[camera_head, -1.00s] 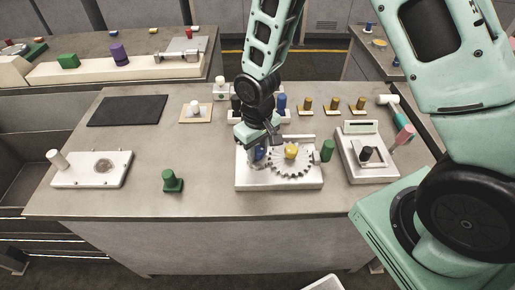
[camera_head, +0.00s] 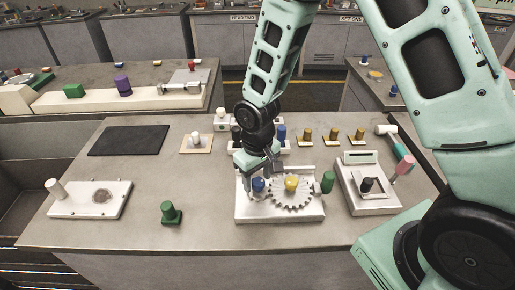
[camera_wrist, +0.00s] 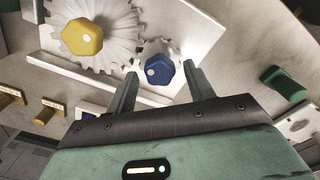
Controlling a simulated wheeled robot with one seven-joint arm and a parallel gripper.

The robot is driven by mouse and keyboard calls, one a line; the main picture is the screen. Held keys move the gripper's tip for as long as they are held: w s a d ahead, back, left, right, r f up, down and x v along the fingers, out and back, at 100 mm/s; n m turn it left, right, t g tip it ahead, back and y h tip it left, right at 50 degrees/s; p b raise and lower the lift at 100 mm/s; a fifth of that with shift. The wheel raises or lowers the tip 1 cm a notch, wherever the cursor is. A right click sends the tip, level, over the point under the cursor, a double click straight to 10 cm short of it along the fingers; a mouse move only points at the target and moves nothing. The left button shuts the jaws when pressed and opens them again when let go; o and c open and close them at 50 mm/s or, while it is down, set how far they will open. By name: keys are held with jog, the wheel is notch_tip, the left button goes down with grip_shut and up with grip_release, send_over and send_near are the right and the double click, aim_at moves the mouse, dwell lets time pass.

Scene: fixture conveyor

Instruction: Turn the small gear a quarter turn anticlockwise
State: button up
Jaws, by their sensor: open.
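The small gear (camera_wrist: 176,50) carries a blue knob (camera_wrist: 159,69) with a white dot. It meshes with the large gear (camera_wrist: 82,52), which carries a yellow knob (camera_wrist: 82,37). Both gears sit on a white base plate (camera_head: 280,213) in the head view, where the blue knob (camera_head: 258,185) and yellow knob (camera_head: 291,183) also show. My gripper (camera_wrist: 162,67) is open, with one fingertip toward each side of the blue knob. No finger clearly touches the knob; how deep it sits between them cannot be told. In the head view my gripper (camera_head: 258,175) is just over the knob.
A white device with a black knob (camera_head: 367,185) is farther right. A green stamp-like piece (camera_head: 170,213) stands left. Several posts line the area behind the gears. Bare table lies left of the plate.

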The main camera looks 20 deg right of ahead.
aim_at(258, 180)
notch_tip(258, 180, up, 16)
jog(key=b, duration=0.1)
dwell(0.5)
jog(key=s+a+n, duration=0.2)
jog(key=s+a, duration=0.1)
jog(key=s, duration=0.7)
jog(key=s+a+n, duration=0.2)
jog(key=s+a, duration=0.1)
jog(key=s, duration=0.7)
jog(key=shift+r+y, duration=0.3)
jog(key=shift+r, duration=0.1)
